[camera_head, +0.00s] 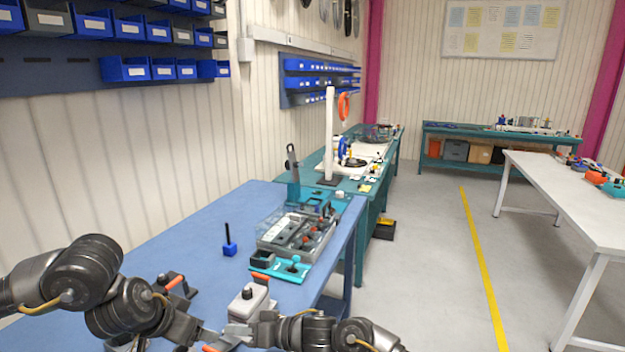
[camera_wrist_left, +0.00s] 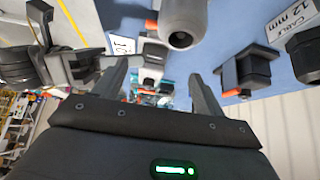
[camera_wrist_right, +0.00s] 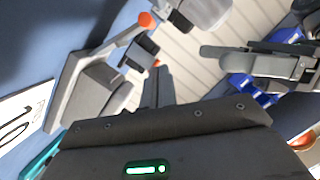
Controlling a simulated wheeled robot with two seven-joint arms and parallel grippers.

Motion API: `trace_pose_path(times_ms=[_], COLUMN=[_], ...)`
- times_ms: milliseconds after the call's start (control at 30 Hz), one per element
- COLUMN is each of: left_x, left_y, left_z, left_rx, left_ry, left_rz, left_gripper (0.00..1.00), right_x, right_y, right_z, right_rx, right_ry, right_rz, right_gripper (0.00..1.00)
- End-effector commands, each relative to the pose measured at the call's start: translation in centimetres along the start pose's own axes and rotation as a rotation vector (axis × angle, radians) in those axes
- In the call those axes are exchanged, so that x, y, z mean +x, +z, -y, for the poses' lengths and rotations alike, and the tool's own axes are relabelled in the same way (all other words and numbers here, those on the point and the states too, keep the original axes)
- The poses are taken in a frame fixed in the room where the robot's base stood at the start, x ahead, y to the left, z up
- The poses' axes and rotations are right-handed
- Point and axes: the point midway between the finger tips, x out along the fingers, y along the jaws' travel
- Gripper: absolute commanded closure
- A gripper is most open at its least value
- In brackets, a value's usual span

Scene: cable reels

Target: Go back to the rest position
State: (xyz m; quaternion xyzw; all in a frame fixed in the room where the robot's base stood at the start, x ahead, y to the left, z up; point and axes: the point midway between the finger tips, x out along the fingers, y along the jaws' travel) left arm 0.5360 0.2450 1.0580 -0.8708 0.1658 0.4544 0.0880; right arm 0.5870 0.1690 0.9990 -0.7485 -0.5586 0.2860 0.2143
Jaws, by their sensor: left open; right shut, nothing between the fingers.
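My right gripper (camera_head: 232,336) is low in the head view, over the near part of the blue table (camera_head: 190,237). In the right wrist view its fingers (camera_wrist_right: 158,85) are together with nothing between them. My left gripper (camera_head: 190,331) is close to its left, partly cut off by the bottom edge. In the left wrist view its fingers (camera_wrist_left: 160,88) are wide apart and empty. A grey device with a black knob (camera_head: 248,302) stands just behind the right gripper. I cannot tell whether either gripper touches anything.
An orange-tipped device (camera_head: 174,284) is beside my left arm. The table's left middle is clear. A white table (camera_head: 570,190) stands right across the aisle.

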Motion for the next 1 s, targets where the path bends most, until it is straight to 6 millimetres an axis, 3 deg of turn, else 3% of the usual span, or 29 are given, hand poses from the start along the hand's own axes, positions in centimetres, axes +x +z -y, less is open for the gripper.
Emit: trace_pose_path(times_ms=[133, 200, 400, 800, 1000], left_x=[-0.4, 1.4, 3.6, 3.9, 4.0], left_y=[-0.3, -0.2, -0.4, -0.5, -1.3], left_z=[0.0, -0.1, -0.1, -0.2, -0.6], left_rx=[0.0, -0.003, -0.003, -0.001, -0.003], left_ry=[0.001, 0.003, 0.002, 0.004, 0.009], left_rz=[0.001, 0.003, -0.004, -0.007, -0.018], left_gripper=[0.29, 0.29, 0.29, 0.29, 0.29], right_x=[3.0, 2.7, 2.6, 2.6, 2.1], right_y=[-0.2, 0.0, -0.1, -0.1, -1.1], right_z=[0.1, -0.1, 0.0, -0.1, -0.4], right_rx=[-0.001, 0.0, 0.0, -0.001, -0.022], right_ry=[0.001, 0.001, 0.001, 0.001, 0.017], right_rz=[0.0, -0.002, -0.002, -0.002, -0.02], right_gripper=[1.0, 1.0, 1.0, 1.0, 1.0])
